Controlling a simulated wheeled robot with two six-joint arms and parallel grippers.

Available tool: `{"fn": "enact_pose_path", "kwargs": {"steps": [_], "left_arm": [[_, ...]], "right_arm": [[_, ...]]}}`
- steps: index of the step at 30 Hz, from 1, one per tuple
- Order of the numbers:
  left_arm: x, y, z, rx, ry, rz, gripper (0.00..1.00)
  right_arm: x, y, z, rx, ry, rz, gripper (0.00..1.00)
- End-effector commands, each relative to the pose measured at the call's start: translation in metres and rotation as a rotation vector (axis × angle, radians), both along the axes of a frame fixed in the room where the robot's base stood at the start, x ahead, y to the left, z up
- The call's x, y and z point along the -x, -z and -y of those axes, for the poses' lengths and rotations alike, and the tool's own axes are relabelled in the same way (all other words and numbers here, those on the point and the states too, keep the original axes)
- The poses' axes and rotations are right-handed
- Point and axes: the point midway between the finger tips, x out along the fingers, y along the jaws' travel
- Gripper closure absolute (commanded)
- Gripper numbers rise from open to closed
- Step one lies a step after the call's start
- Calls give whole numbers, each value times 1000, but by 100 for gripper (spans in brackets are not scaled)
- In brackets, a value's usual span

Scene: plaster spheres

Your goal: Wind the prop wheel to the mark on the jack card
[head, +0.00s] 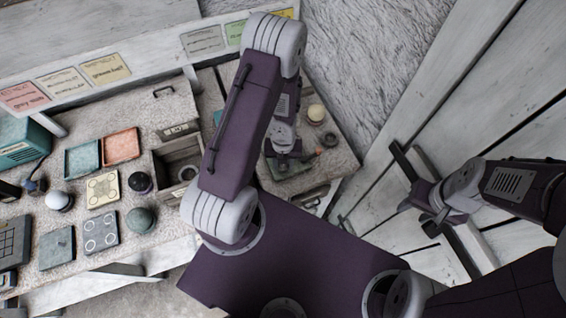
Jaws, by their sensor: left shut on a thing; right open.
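My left gripper (283,153) points down over the right part of the worktop and is shut on a small part of a grey-green device (293,169), likely the prop wheel. The gripper and wrist hide most of that part, and no mark on it can be made out. A reddish tip shows at the device's right. Several coloured cards line the back ledge, among them a pink card (23,97), a yellow card (105,69) and a grey card (203,41). Which one is the jack card is unreadable. My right gripper (424,207) is open and empty by the pale planks at right.
Teal (83,159) and orange (121,146) trays lie left of an open wooden drawer box (178,153). A teal machine (22,142) stands far left.

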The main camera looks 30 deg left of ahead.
Motion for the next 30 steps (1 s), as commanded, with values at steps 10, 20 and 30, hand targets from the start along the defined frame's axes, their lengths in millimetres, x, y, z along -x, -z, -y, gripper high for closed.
{"fn": "enact_pose_path", "kwargs": {"steps": [10,20,30], "left_arm": [[2,1,1,3,329,-5,100],[3,2,0,3,642,-5,100],[3,2,0,3,966,-6,100]], "right_arm": [[0,1,0,0,0,0,57],[0,1,0,0,0,0,57],[0,0,0,0,0,0,57]]}}
